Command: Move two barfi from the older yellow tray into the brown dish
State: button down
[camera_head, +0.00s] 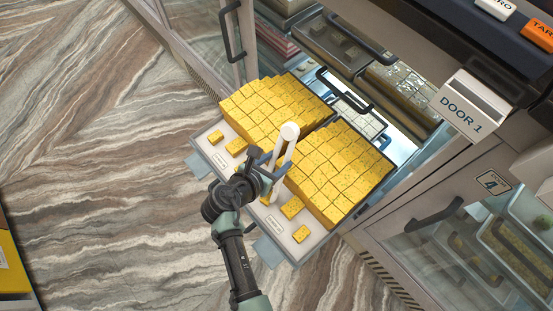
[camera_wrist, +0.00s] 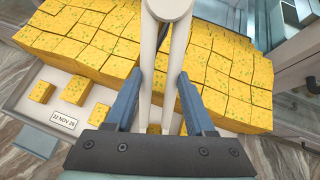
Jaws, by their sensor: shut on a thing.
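My gripper (camera_head: 268,171) is shut on a pair of white tongs (camera_head: 289,132), held over the two trays. The left tray (camera_head: 207,153) and right tray (camera_head: 307,250) each hold a heap of yellow barfi at the back and a few loose pieces in front. A loose barfi (camera_wrist: 42,92) lies near a card (camera_wrist: 62,119) reading 22 NOV 25. I cannot read the head view cards. No brown dish is visible.
A glass display case with an open compartment stands behind the trays, under a DOOR 1 sign (camera_head: 463,101). A door handle (camera_head: 231,30) juts out at the upper left. A yellow object (camera_head: 12,262) shows at the lower left edge. The marble-patterned floor at left is clear.

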notch_tip(320, 180, up, 12)
jog(key=p, duration=1.3)
jog(key=s+a+f+n+t+y, duration=0.1)
jog(key=s+a+n+t+y, duration=0.1)
jog(key=s+n+y, duration=0.4)
jog(key=shift+s+a+n+t+y, duration=0.4)
jog(key=shift+s+n, duration=0.6)
jog(key=shift+s, duration=1.4)
jog(key=shift+a, duration=0.15)
